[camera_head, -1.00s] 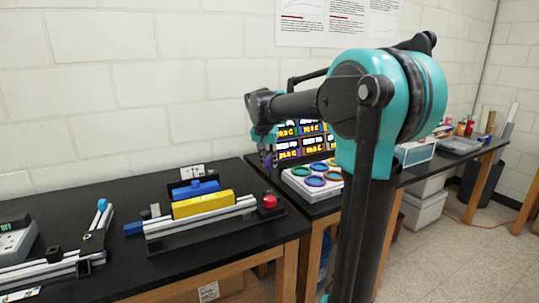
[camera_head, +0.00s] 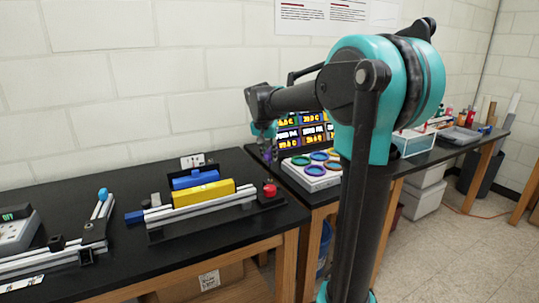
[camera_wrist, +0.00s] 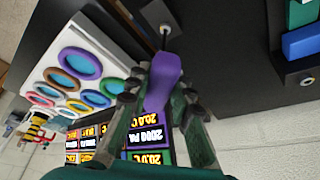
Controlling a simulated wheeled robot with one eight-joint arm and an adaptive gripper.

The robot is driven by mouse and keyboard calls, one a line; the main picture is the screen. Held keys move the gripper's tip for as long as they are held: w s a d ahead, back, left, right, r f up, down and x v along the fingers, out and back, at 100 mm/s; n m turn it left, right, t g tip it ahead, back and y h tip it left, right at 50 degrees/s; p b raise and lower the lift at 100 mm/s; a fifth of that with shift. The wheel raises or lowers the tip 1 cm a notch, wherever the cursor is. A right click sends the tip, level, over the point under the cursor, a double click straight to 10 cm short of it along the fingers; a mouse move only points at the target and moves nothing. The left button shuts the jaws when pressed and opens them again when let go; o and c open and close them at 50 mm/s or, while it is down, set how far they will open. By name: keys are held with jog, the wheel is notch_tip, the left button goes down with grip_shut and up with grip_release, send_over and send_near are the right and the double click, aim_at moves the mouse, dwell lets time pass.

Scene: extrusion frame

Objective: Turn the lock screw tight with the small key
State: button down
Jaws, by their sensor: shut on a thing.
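The small key has a purple handle (camera_wrist: 164,80) and a thin dark shaft. My gripper (camera_wrist: 156,100) is shut on the handle in the wrist view. The shaft points up the picture toward a small grey plate (camera_wrist: 152,14) with a round screw-like spot, likely the lock screw. The tip overlaps this plate; I cannot tell whether it is seated. In the head view my gripper (camera_head: 267,145) is small and dark above the black bench, behind the red knob, with a bit of purple below it.
A tray with coloured rings (camera_head: 312,170) stands right of my gripper, with lit displays (camera_head: 300,135) behind. Left are the extrusion rails (camera_head: 205,208) with yellow (camera_head: 204,192) and blue blocks, and a red knob (camera_head: 270,190). A white wall stands behind the bench.

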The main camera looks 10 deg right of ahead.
jog(key=shift+f, duration=0.5)
dwell(0.6)
jog(key=shift+m+h, duration=0.3)
jog(key=shift+m, duration=0.5)
jog(key=shift+a+m+g, duration=0.1)
jog(key=shift+m+g, duration=0.2)
jog(key=shift+m, duration=0.4)
jog(key=shift+h, duration=0.3)
jog(key=shift+m+g, duration=0.3)
jog(key=shift+m, duration=0.5)
